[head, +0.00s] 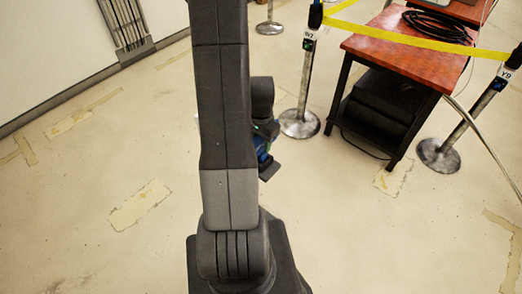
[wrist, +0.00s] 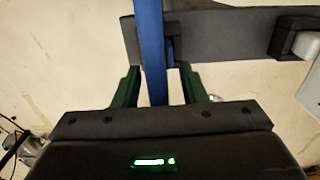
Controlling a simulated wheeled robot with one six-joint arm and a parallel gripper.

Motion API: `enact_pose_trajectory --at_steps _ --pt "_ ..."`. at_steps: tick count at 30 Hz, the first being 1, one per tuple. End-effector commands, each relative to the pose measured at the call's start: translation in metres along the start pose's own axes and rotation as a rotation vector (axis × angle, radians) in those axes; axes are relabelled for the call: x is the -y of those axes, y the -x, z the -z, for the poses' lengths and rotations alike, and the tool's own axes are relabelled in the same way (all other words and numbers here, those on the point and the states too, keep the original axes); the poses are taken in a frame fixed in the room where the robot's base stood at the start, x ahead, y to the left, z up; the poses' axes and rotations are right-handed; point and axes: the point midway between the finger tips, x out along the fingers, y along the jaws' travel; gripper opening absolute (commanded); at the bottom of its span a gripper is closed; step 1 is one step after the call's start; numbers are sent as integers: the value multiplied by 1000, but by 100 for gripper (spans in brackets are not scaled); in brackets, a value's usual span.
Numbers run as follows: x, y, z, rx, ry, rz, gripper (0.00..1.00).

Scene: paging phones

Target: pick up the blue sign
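My gripper (wrist: 160,95) shows in the wrist view, its dark body across the bottom with a green light. A narrow blue strip (wrist: 152,50), which looks like the blue sign seen edge-on, runs upright between two dark green parts. A small gap shows on its right. A dark bar (wrist: 225,35) crosses behind the strip, with black blocks along it; I cannot tell what it belongs to. I cannot tell whether the gripper is closed on the strip. In the head view, a blue patch (head: 262,147) shows beside my arm, which hides most of that spot.
A red-topped table (head: 405,45) with black cable stands at the back right. Two barrier posts (head: 299,120) (head: 440,155) with round bases and yellow tape stand around it. A white wall is at the left. The pale floor at left and front right is clear.

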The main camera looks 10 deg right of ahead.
Motion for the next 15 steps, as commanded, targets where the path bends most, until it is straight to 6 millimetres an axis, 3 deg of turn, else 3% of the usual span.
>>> enact_pose_trajectory --at_steps 15 --pt "0 -5 0 0 0 0 38"
